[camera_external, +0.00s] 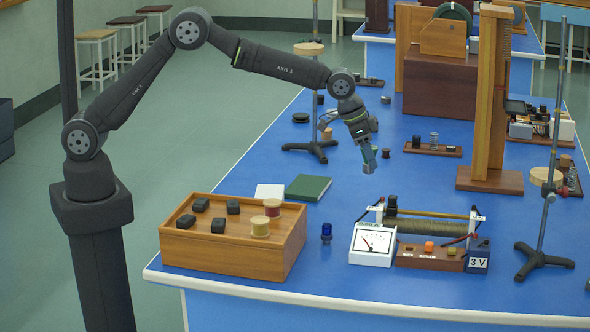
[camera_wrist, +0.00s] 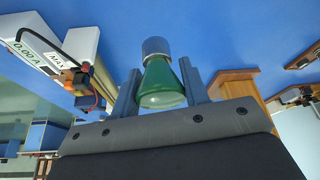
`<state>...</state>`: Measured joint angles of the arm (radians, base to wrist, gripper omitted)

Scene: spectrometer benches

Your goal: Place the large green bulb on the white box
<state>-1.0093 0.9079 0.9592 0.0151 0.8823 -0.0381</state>
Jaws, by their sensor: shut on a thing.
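In the wrist view, a green glass bulb (camera_wrist: 160,88) with a grey metal cap (camera_wrist: 155,47) sits between the two fingers of my gripper (camera_wrist: 159,85). My gripper is shut on it, with the cap pointing away from the palm. In the external view, my gripper (camera_external: 368,157) hangs above the blue bench, pointing down; the bulb is hard to make out there. A low white box (camera_external: 269,191) lies beside a green book (camera_external: 308,187), to the left of and nearer the camera than my gripper. Its top looks bare.
A wooden crate (camera_external: 232,262) with black blocks and spools stands at the front left. A white meter (camera_external: 372,245), a rheostat (camera_external: 428,222) and a small blue bulb (camera_external: 326,232) stand front centre. A stand (camera_external: 318,110) and a tall wooden post (camera_external: 490,100) rise behind and to the right.

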